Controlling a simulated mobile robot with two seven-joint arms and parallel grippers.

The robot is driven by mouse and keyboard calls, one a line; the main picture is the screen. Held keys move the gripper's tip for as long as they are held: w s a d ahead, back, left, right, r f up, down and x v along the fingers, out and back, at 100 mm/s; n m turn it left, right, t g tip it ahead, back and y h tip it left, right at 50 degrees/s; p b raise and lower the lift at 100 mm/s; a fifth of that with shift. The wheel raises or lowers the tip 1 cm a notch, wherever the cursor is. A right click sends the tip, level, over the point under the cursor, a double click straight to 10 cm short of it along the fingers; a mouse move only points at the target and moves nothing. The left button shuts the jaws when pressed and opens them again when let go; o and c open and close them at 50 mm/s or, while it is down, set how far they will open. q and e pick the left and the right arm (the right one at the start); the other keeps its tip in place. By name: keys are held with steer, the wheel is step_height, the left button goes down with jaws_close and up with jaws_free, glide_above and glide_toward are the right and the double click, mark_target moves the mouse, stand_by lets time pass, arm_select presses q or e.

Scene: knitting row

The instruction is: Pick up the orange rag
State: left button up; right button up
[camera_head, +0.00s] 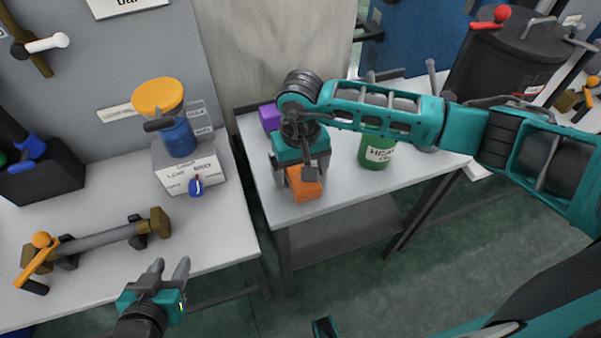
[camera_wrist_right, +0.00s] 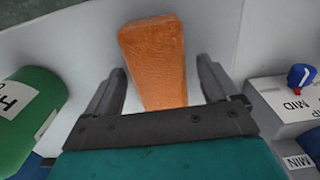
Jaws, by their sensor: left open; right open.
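The orange rag (camera_head: 304,186) is a block-like folded piece near the front edge of the right-hand table, partly covered by my right gripper in the head view. My right gripper (camera_head: 298,192) points down over it. In the right wrist view the rag (camera_wrist_right: 155,58) lies between the two open fingers of the right gripper (camera_wrist_right: 160,85), with gaps on both sides, and its near end is hidden by the gripper body. My left gripper (camera_head: 174,270) is open and empty in front of the left-hand table.
A green canister (camera_head: 377,150) stands right of my right gripper, and a purple block (camera_head: 270,117) lies behind it. The left-hand table (camera_head: 215,230) holds a grey labelled box (camera_head: 190,175) and a rod with brass-coloured ends (camera_head: 105,237). A gap separates the tables.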

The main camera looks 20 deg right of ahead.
steer(key=shift+f, duration=0.1)
steer(key=c, duration=1)
steer(key=shift+c, duration=0.2)
step_height(320, 180, up, 20)
steer(key=p, duration=0.1)
